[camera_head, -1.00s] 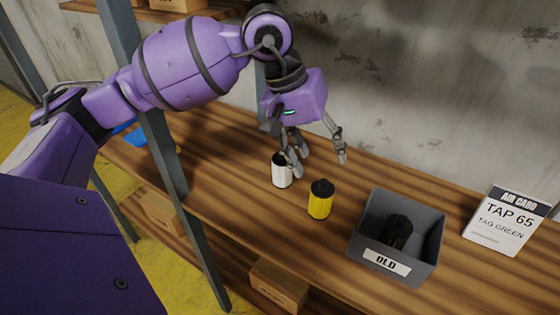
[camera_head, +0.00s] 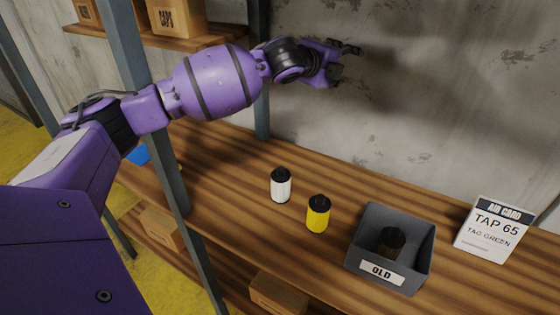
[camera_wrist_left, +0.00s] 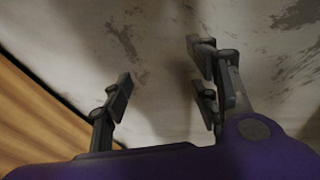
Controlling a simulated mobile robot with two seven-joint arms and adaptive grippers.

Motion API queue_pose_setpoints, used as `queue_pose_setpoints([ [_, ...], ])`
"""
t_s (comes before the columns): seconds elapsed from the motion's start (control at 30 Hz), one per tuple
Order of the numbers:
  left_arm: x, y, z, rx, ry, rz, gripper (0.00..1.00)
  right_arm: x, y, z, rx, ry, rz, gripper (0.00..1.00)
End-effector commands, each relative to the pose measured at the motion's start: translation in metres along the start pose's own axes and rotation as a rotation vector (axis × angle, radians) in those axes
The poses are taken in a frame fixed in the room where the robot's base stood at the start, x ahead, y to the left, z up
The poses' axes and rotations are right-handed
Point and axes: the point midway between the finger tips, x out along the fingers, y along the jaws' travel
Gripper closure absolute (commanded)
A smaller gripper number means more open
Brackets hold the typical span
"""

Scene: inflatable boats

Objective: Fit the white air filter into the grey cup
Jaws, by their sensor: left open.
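The white filter (camera_head: 281,187), a small white cylinder with a black top, stands upright on the wooden shelf in the head view. My left gripper (camera_head: 345,64) is raised in front of the concrete wall, above and right of the filter and well apart from it. Its fingers are spread and empty; they also show open in the left wrist view (camera_wrist_left: 165,80), with only wall and some wood beyond. I see no grey cup that I can make out. My right gripper is not in view.
A yellow cylinder with a black top (camera_head: 318,214) stands close right of the white one. A grey bin labelled OLD (camera_head: 427,250) holds a dark cylinder (camera_head: 391,242). A card reading TAP 65, TAG GREEN (camera_head: 494,230) stands at right. A grey post (camera_head: 172,175) rises at the front.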

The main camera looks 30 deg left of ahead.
Motion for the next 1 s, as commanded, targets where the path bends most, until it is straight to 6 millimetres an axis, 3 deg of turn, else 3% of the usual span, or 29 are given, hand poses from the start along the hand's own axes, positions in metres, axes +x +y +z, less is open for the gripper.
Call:
queue_pose_setpoints([
  [0.1, -0.004, 0.074, 0.015, -0.283, -0.086, 0.292, 0.45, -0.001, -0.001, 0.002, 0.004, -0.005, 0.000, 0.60],
  [0.2, -0.024, 0.136, 0.017, -0.493, -0.173, 0.542, 0.45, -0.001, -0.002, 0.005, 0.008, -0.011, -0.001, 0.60],
  [0.3, -0.057, 0.186, 0.011, -0.665, -0.271, 0.782, 0.45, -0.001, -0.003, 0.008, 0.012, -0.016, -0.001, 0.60],
  [0.4, -0.094, 0.217, 0.004, -0.785, -0.369, 0.981, 0.45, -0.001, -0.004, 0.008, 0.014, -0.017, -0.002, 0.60],
  [0.5, -0.125, 0.233, -0.002, -0.855, -0.457, 1.119, 0.45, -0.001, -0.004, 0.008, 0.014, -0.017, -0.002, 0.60],
  [0.63, -0.148, 0.242, 0.000, -0.894, -0.555, 1.198, 0.45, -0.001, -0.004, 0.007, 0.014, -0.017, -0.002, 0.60],
  [1.0, -0.141, 0.273, -0.002, -0.921, -0.591, 1.197, 0.45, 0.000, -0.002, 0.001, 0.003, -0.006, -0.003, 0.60],
])
